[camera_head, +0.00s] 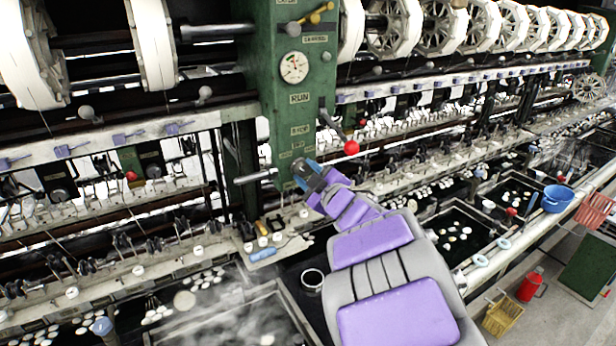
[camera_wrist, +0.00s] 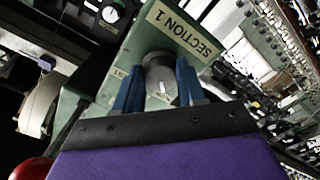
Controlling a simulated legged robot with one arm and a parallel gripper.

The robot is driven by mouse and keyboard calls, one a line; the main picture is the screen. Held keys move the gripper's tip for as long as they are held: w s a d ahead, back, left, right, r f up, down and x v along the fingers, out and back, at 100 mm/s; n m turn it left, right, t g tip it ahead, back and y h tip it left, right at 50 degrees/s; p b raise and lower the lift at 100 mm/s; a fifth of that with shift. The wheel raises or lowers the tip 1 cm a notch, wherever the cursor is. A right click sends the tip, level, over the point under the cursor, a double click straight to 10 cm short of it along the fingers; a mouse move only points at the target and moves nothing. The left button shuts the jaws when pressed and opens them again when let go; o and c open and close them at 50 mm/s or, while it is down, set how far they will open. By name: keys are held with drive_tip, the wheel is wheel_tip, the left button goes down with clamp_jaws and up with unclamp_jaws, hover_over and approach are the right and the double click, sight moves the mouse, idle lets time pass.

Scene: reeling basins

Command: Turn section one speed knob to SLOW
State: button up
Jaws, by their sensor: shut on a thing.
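The section one speed knob (camera_wrist: 160,75) is a round grey metal knob with a light pointer mark, on the green panel under the "SECTION 1" label (camera_wrist: 182,28) in the wrist view. My gripper (camera_wrist: 159,90) has its two blue fingers on either side of the knob, shut on it. Part of a marking shows left of the knob; the SLOW mark cannot be read. In the head view my gripper (camera_head: 308,178) is at the lower part of the green column (camera_head: 290,120), and it hides the knob there.
A red ball-ended lever (camera_head: 351,147) stands right of my gripper. A dial gauge (camera_head: 293,67) is higher on the column. A bench with small tools and a blue-handled item (camera_head: 263,255) lies below left. Water basins (camera_head: 455,232) and a blue bowl (camera_head: 556,198) are at right.

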drive_tip(key=shift+a+f, duration=0.1)
drive_tip(key=o, duration=0.6)
drive_tip(key=shift+s, duration=0.1)
drive_tip(key=o, duration=0.4)
drive_tip(key=shift+s, duration=0.2)
drive_tip(key=shift+c, duration=0.2)
drive_tip(key=shift+o, duration=0.5)
drive_tip(key=shift+w+a, duration=0.1)
drive_tip(key=shift+w, duration=0.1)
drive_tip(key=shift+s, duration=0.1)
